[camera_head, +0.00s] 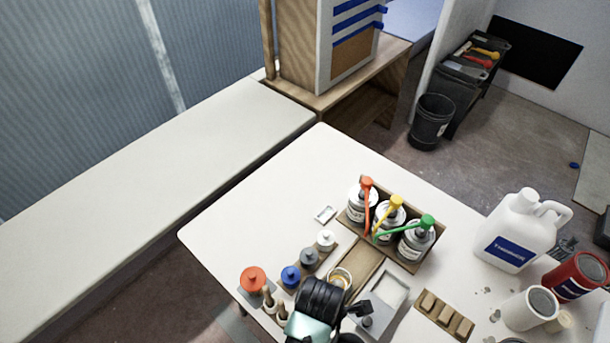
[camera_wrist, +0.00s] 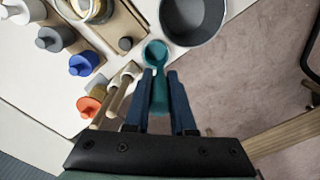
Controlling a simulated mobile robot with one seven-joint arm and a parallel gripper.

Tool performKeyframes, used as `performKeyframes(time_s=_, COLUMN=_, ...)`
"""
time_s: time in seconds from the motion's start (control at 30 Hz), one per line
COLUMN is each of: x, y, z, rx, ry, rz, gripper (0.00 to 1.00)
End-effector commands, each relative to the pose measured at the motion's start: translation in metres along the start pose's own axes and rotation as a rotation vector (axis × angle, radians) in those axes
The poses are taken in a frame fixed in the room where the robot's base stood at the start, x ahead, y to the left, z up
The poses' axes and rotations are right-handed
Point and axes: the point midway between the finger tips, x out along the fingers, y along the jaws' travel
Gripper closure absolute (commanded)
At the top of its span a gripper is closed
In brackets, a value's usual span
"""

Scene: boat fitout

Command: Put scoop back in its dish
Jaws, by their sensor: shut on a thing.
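A teal scoop (camera_wrist: 156,53) is in my gripper (camera_wrist: 160,78) in the wrist view. My two dark blue fingers are closed on its handle from both sides, and its round head sticks out past the fingertips. A dark grey round dish-like bowl (camera_wrist: 195,22) is just beyond the scoop head, cut off by the top of the wrist view. I cannot tell for sure that it is the scoop's dish. In the head view my wrist hides the fingers and scoop at the near table edge.
Orange (camera_head: 252,279), blue (camera_head: 291,275), grey and white capped items stand left of my wrist. A pale square tray (camera_head: 384,298) is to the right. Cans with coloured pumps (camera_head: 415,245) stand behind, and a white jug (camera_head: 520,235) farther right. The far-left tabletop is clear.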

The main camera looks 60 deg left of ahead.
Motion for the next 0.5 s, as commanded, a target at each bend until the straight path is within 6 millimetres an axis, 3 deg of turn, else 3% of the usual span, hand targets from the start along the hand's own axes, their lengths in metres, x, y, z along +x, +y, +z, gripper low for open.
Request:
performKeyframes(time_s=0.2, x=0.007, y=0.002, z=-0.026, rx=-0.324, ry=0.014, rz=-0.016, gripper=1.00)
performKeyframes(time_s=0.33, x=0.017, y=0.001, z=-0.030, rx=-0.385, ry=0.017, rz=-0.021, gripper=1.00)
performKeyframes(time_s=0.5, x=0.046, y=0.000, z=-0.030, rx=-0.389, ry=0.018, rz=-0.023, gripper=1.00)
